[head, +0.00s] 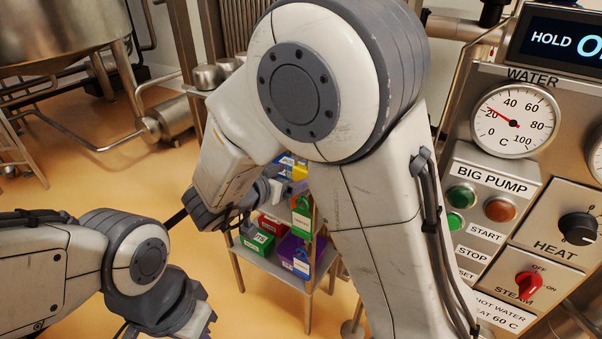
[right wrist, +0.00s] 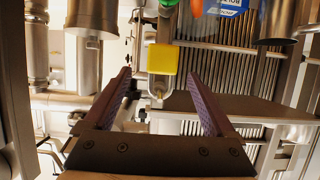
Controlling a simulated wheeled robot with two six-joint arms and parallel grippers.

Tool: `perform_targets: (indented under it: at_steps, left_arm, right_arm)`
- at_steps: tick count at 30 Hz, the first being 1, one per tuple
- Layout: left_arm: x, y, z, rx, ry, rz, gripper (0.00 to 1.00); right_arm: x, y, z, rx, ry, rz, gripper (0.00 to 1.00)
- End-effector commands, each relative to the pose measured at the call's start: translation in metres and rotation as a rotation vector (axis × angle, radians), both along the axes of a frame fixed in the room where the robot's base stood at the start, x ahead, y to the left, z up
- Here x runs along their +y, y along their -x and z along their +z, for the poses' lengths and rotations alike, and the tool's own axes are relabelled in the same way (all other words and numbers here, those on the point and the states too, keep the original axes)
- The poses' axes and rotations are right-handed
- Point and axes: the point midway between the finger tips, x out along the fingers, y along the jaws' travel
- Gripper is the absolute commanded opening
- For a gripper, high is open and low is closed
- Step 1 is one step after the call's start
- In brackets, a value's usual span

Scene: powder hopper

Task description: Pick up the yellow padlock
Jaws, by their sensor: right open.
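The yellow padlock (right wrist: 162,58) hangs shackle-down in the right wrist view, with a grey metal loop below its body. It is beyond the fingertips of my right gripper (right wrist: 158,76) and lies between them in the picture, with no visible contact. The gripper's two purple-lined fingers are open and empty. In the head view, a small yellow patch (head: 299,173) that looks like the padlock shows beside my right arm, which hides much around it. My right gripper (head: 266,191) is small there.
A shelf (head: 262,262) holds green, red and purple boxes. A control panel (head: 525,200) stands at right; open floor lies left.

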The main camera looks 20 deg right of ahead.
Motion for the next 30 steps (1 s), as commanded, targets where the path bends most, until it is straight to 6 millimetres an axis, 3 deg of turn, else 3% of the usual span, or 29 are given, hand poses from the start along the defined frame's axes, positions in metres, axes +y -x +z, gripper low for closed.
perform_targets:
  at_steps: [8,17,24,30]
  left_arm:
    - [0.000,0.000,0.000,0.000,0.000,0.000,0.00]
    - [0.000,0.000,0.000,0.000,0.000,0.000,0.00]
    - [0.000,0.000,0.000,0.000,0.000,0.000,0.00]
    - [0.000,0.000,0.000,0.000,0.000,0.000,0.00]
  right_arm:
    - [-0.029,-0.024,-0.013,0.000,0.000,-0.002,0.90]
    - [-0.031,-0.027,-0.015,-0.001,-0.001,0.001,0.90]
    - [-0.031,-0.027,-0.015,-0.001,-0.001,0.001,0.00]
    - [-0.031,-0.027,-0.014,-0.002,-0.001,0.000,0.00]
